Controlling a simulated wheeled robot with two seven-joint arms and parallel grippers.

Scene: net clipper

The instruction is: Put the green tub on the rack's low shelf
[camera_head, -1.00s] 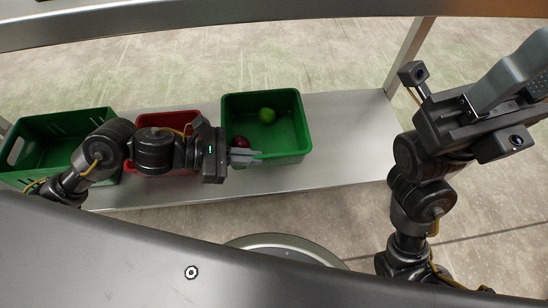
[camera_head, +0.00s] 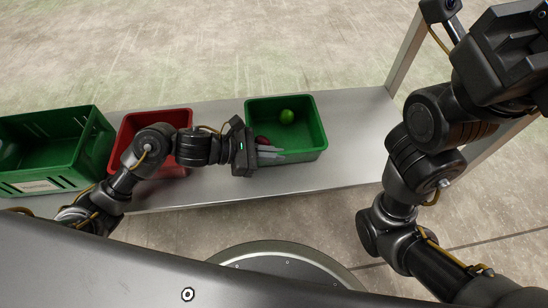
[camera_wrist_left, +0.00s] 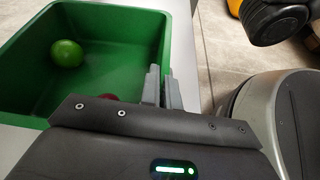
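The green tub (camera_head: 314,140) is at the rack's low shelf (camera_head: 352,120), right of the red bin. I cannot tell whether its base touches the shelf. A green lime (camera_head: 287,116) and a dark red fruit (camera_head: 262,141) lie in it. My left gripper (camera_head: 276,154) is at the tub's near wall. In the left wrist view its fingers (camera_wrist_left: 162,87) sit close together on either side of the tub's wall (camera_wrist_left: 120,22), shut on it. My right gripper (camera_head: 510,55) is raised at the upper right; its fingers are not clearly seen.
A red bin (camera_head: 165,117) stands on the shelf left of the tub, partly behind my left arm. A slotted green crate (camera_head: 40,180) is at the far left. The shelf right of the tub is bare up to a metal post (camera_head: 408,50).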

